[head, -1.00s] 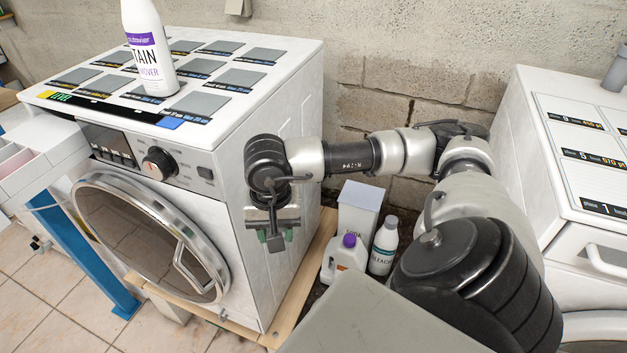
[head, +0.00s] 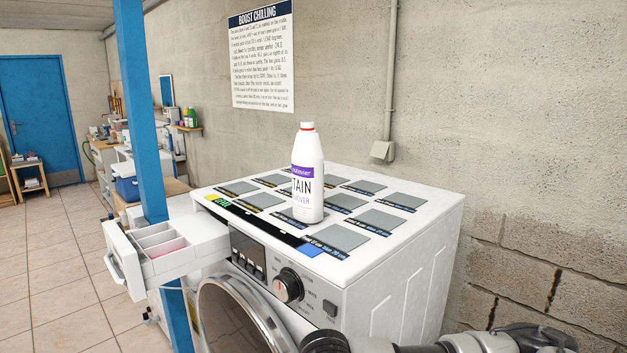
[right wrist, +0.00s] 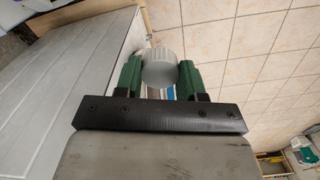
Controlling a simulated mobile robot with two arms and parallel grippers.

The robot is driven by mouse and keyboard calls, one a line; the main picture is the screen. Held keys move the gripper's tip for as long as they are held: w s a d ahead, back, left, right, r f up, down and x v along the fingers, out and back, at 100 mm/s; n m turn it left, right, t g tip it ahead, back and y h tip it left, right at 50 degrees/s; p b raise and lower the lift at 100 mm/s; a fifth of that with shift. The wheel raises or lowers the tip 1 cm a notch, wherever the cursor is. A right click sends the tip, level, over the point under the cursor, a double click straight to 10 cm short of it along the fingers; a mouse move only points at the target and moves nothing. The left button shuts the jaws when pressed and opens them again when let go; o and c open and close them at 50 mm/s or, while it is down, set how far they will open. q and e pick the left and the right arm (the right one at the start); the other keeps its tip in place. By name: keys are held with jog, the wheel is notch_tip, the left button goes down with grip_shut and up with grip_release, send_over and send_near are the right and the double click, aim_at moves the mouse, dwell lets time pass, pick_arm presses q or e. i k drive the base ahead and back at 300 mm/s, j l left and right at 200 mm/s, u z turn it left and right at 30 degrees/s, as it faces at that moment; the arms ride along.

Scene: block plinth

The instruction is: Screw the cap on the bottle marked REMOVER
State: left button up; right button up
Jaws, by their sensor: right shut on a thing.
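The white bottle (head: 308,187) with a purple band and the words "TAIN" and "OVER" stands upright on top of the washing machine (head: 409,235). Its narrow white top has a thin red ring. In the right wrist view, my right gripper (right wrist: 160,66) is shut on a round, ribbed, whitish cap (right wrist: 160,73), held between its green fingers. The gripper is beside the machine's side wall, with floor tiles behind it. In the head view only part of my right arm shows at the bottom right. My left gripper is in no view.
Grey square pads with labels (head: 338,237) cover the machine's top around the bottle. An open detergent drawer (head: 185,232) juts out at the front left, next to a blue post (head: 141,95). A concrete wall (head: 520,120) stands behind.

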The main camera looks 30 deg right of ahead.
aim_at(308, 166)
jog(key=i+j+z, duration=0.15)
jog(key=j+z, duration=0.3)
jog(key=i+j+z, duration=0.15)
jog(key=z, duration=0.35)
jog(key=j+z, duration=0.95)
jog(key=k+j+z, duration=0.1)
jog(key=j+z, duration=0.35)
